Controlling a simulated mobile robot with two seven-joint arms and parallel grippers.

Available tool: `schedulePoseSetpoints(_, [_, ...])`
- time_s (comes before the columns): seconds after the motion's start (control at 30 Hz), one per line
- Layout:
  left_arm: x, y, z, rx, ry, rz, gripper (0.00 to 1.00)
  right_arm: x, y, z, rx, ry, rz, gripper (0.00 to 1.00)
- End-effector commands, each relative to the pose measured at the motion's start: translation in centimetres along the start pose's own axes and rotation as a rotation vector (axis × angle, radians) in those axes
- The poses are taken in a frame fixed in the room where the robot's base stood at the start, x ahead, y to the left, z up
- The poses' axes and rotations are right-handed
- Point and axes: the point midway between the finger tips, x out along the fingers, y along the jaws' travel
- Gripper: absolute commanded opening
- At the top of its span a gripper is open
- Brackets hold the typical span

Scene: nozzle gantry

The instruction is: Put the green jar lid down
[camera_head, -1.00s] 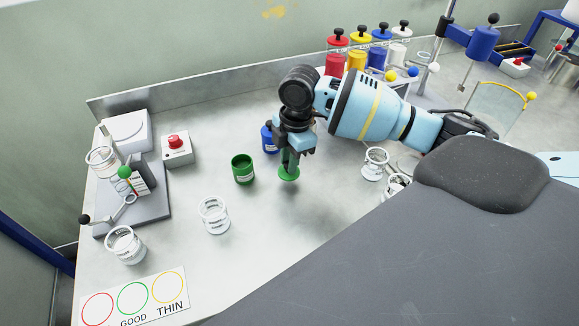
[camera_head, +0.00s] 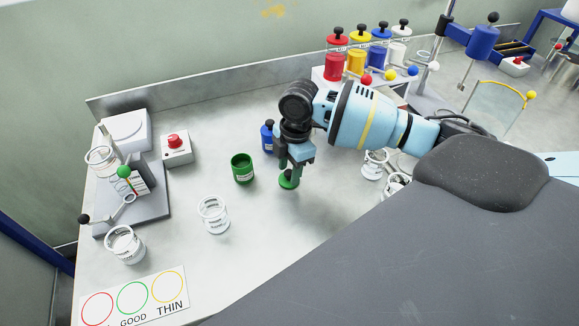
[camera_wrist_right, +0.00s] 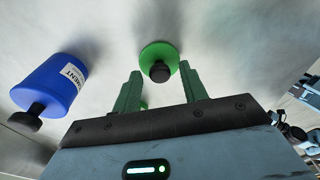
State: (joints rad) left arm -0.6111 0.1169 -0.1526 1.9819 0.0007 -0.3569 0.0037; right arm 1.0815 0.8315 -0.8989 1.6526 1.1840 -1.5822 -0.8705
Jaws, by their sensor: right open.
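The green jar lid (camera_head: 289,184), a flat disc with a dark knob, rests on the grey bench below my right gripper (camera_head: 297,160). In the right wrist view the lid (camera_wrist_right: 158,54) lies just beyond and between the fingertips of the right gripper (camera_wrist_right: 161,80), which are apart with a gap around the knob. The open green jar (camera_head: 243,169) stands on the bench to the left of the lid. My left gripper is not in view.
A blue labelled jar (camera_head: 268,137) with a dark knob stands just behind the gripper; it also shows in the wrist view (camera_wrist_right: 50,83). A clear jar (camera_head: 214,215) stands front left. A red-button box (camera_head: 176,150) is further left. Bench right of the clear jar is free.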

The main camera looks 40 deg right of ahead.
Motion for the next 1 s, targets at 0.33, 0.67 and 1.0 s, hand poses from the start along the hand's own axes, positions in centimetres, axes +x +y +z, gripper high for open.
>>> schedulePoseSetpoints(0.33, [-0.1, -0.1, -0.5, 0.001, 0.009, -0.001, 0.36, -3.5, 0.1, 0.0, 0.000, 0.000, 0.006, 0.43])
schedulePoseSetpoints(0.67, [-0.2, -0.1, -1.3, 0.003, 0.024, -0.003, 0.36, -9.9, 0.1, -0.1, 0.000, 0.001, 0.004, 0.43])
schedulePoseSetpoints(1.0, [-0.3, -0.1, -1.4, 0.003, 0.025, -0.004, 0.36, -12.3, 0.0, 0.0, 0.000, 0.000, -0.001, 0.43])
